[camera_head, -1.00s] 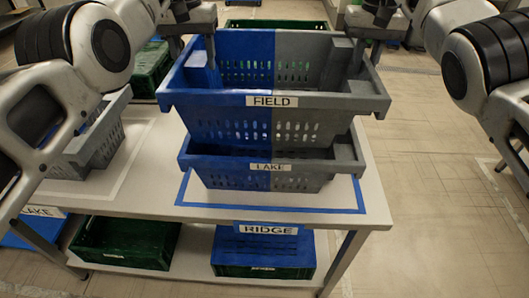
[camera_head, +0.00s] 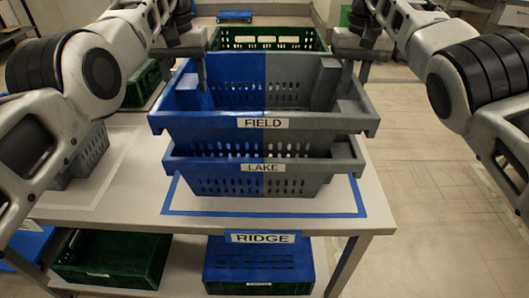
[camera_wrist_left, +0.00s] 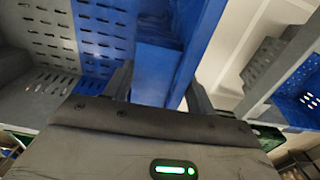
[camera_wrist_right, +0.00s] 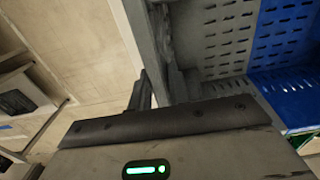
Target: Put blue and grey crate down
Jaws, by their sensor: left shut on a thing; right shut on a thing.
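The blue and grey crate labelled FIELD (camera_head: 310,122) is blue on its left half and grey on its right. My left gripper (camera_head: 202,68) is shut on its blue left side wall, also seen in the left wrist view (camera_wrist_left: 158,85). My right gripper (camera_head: 352,70) is shut on its grey right side wall. The FIELD crate is level, directly above a matching crate labelled LAKE (camera_head: 310,168), which stands on the table (camera_head: 110,195) inside a blue taped outline (camera_head: 270,214). The FIELD crate's bottom is hidden behind the LAKE crate's front rim; I cannot tell whether it rests there.
A grey crate (camera_head: 92,150) stands on the table's left, partly behind my left arm. A green crate (camera_head: 265,38) stands behind. Floor is clear on the right.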

